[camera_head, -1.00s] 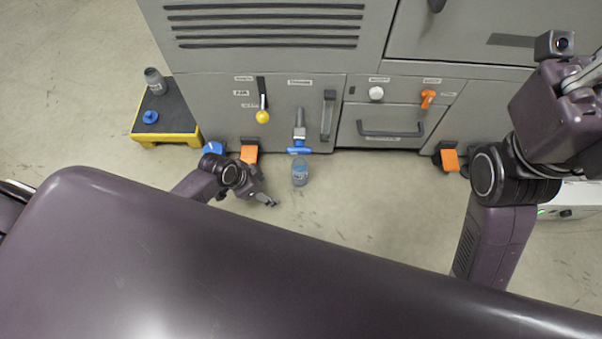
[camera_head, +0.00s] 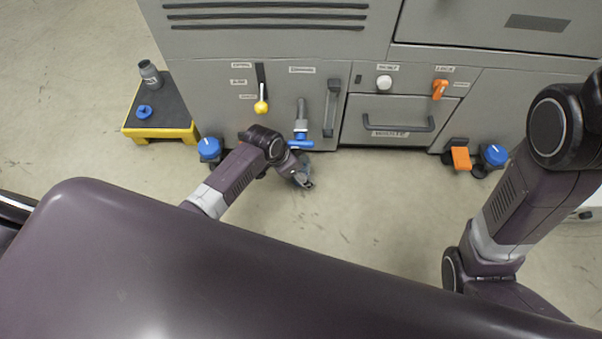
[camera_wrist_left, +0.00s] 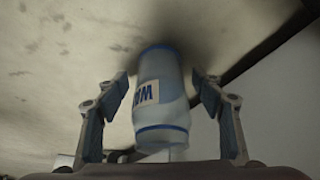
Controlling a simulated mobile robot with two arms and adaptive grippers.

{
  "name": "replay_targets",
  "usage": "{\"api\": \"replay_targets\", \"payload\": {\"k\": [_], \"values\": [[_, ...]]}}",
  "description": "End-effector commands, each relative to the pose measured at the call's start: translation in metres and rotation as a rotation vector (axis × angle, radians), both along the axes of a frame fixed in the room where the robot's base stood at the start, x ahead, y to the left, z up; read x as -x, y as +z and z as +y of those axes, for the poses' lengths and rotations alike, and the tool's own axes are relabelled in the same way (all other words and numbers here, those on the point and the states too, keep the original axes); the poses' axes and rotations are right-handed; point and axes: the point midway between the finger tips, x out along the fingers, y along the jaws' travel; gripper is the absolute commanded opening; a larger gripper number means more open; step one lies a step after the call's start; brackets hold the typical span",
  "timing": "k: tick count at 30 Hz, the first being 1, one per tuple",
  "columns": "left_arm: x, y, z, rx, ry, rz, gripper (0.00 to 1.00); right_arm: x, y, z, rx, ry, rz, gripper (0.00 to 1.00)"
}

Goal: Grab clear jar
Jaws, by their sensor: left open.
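The clear jar (camera_wrist_left: 160,95) shows in the left wrist view. It is a see-through bluish jar with blue bands at both ends and a pale label with dark letters. It sits between the two spread fingers of my left gripper (camera_wrist_left: 163,88), with a visible gap on each side. In the head view my left gripper (camera_head: 304,182) is low in front of the grey machine, just below the blue valve handle (camera_head: 300,144), and largely hides the jar. My right arm is at the right; its gripper is out of view.
The grey machine (camera_head: 350,70) has a yellow-knobbed lever (camera_head: 261,107), a drawer (camera_head: 397,125) and an orange handle (camera_head: 439,89). Blue-topped and orange parts (camera_head: 461,158) stick out at its foot. A yellow stand (camera_head: 160,132) holds a grey bottle (camera_head: 149,72). The floor in front is clear.

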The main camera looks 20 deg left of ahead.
Motion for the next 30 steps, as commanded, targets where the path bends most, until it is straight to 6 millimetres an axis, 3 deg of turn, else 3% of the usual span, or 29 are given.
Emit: {"api": "replay_targets", "payload": {"k": [10, 24, 30], "values": [[-0.0014, -0.0058, -0.0009, -0.001, 0.000, 0.000, 0.61, 0.0053, 0.0017, 0.0004, 0.001, -0.001, -0.015, 0.00], [-0.0010, -0.0060, -0.0006, -0.001, 0.000, 0.002, 0.11, 0.0050, 0.0014, 0.0005, 0.001, 0.000, -0.014, 0.00], [-0.0015, -0.0054, -0.0006, -0.001, 0.000, 0.000, 0.11, 0.0050, 0.0016, 0.0006, 0.001, 0.000, -0.015, 0.00]]}}
